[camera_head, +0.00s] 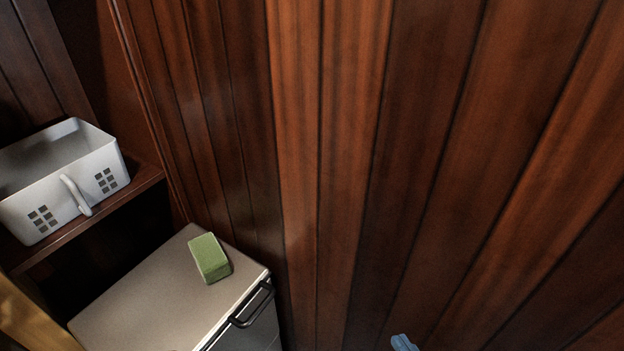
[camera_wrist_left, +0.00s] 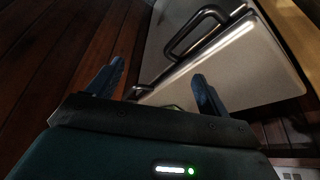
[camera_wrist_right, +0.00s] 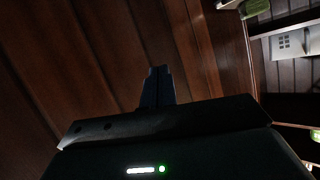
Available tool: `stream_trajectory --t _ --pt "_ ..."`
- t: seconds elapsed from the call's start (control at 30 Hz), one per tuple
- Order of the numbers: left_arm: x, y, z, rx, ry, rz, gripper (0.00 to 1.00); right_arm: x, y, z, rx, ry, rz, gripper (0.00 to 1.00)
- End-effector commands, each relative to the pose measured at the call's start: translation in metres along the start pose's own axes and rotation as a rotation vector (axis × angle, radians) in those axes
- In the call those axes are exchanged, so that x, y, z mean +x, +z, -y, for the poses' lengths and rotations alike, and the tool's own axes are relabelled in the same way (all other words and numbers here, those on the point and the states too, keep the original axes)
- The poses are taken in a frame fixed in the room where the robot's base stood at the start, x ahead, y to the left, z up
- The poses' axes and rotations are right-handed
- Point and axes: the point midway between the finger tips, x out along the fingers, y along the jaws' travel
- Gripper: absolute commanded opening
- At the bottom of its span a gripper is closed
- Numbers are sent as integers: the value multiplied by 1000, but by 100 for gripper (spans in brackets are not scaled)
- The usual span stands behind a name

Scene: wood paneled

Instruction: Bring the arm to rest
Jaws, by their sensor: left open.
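My left gripper (camera_wrist_left: 159,72) shows in the left wrist view with its two blue fingers apart and nothing between them. A cabinet with a dark bar handle (camera_wrist_left: 195,30) lies beyond the fingers; I see no contact with it. My right gripper (camera_wrist_right: 157,75) shows in the right wrist view with its fingers together and nothing visible held, in front of the wood wall. In the head view a blue tip of the right gripper (camera_head: 403,343) shows at the bottom edge, right of the cabinet. The left gripper is not visible in the head view.
A light-topped cabinet (camera_head: 135,300) with a dark handle (camera_head: 252,303) stands at lower left. A green block (camera_head: 209,258) lies on it. A white basket (camera_head: 62,200) sits on a wooden shelf (camera_head: 95,222) at left. Wood paneling (camera_head: 400,150) fills the right.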

Motion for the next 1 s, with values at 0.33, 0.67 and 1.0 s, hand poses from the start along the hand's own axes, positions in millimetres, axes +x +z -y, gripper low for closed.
stream_trajectory --t 0.33,0.67,1.0 --pt "11 -46 -36 7 115 -446 79 0 1 0 0 0 2 0" --pt "-25 -76 -54 -36 179 -758 79 -7 -18 2 -6 2 12 0" --pt "-50 -86 -50 20 134 -621 79 -16 -40 2 -63 29 156 0"
